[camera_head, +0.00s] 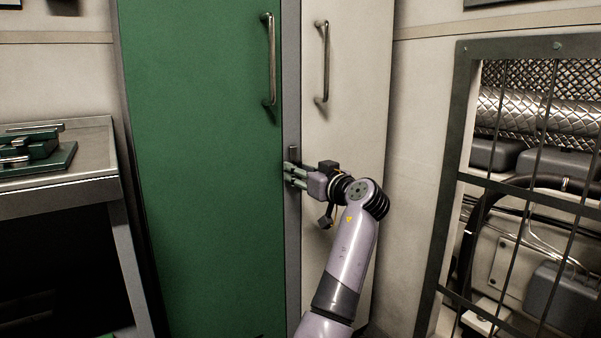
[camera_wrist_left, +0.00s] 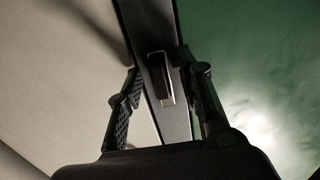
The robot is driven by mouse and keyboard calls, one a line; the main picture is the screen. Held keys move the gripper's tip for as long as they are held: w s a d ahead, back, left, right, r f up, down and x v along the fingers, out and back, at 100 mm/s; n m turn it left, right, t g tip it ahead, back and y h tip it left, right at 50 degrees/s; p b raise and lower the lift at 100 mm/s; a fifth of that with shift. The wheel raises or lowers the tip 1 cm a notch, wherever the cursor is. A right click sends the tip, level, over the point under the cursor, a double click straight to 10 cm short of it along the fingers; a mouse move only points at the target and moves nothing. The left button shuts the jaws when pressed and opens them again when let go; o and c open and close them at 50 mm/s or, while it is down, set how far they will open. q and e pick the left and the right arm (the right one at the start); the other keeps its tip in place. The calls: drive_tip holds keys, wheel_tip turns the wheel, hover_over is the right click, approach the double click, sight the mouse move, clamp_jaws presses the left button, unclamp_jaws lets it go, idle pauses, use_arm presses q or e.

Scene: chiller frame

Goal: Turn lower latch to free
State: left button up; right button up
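A small dark latch (camera_head: 294,153) is on the grey strip (camera_head: 292,235) between the green door (camera_head: 205,170) and the cream door (camera_head: 345,130). My left gripper (camera_head: 290,175) is at the strip, just below the latch's visible top, and hides the rest of it. In the left wrist view the latch (camera_wrist_left: 160,78) is a short metal-edged bar roughly in line with the strip. The left gripper's fingers (camera_wrist_left: 165,105) are apart, one on each side of the strip, with gaps between them and the latch. My right gripper is not in view.
Two vertical metal handles, one on the green door (camera_head: 270,60) and one on the cream door (camera_head: 323,62), are above the gripper. A metal table (camera_head: 75,175) with green parts stands at left. A barred frame (camera_head: 448,185) before pipes is at right.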

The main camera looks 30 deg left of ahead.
use_arm(q)
drive_tip(key=v, duration=1.2)
drive_tip(key=shift+f, duration=0.1)
